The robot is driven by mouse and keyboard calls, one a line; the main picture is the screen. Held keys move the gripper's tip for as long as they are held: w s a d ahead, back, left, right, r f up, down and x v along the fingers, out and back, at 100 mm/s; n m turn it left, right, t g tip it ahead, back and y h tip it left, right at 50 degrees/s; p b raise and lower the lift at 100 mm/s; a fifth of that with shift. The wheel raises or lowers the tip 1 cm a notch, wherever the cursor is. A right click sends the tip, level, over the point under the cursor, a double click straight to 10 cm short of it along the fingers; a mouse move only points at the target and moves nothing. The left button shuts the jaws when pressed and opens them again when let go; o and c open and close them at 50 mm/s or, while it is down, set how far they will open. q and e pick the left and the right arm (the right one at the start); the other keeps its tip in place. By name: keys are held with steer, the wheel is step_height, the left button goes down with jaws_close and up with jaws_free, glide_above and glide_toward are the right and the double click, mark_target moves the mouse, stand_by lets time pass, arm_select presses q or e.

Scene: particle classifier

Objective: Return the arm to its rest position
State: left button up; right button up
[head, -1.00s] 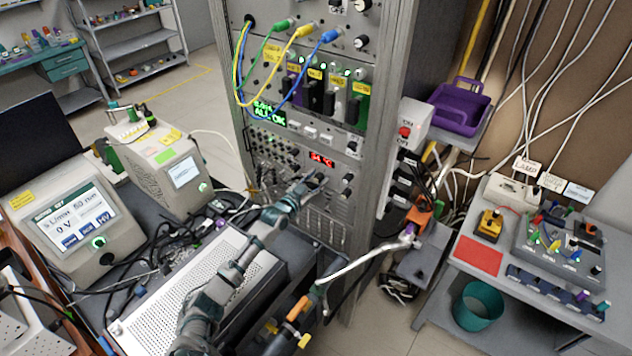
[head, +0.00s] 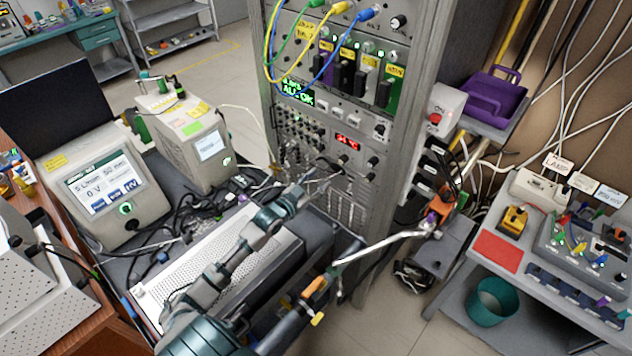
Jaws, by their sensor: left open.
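My left arm (head: 235,258) comes in from the bottom and reaches up and to the right over a perforated grey box. My left gripper (head: 326,175) is at its end, open, in front of the lower panels of the instrument rack (head: 360,205). It is small and dark against the knobs, so I cannot tell whether the fingertips touch the panel. I see nothing held between the fingers. My right gripper does not show.
The perforated box (head: 190,275) and loose black cables (head: 200,207) lie under my arm. A monitor unit (head: 105,190) stands at left. A side table (head: 500,252) and teal bin (head: 492,302) are at right.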

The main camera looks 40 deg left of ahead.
arm_select(q)
steer(key=shift+s, duration=0.35)
stand_by(0.3)
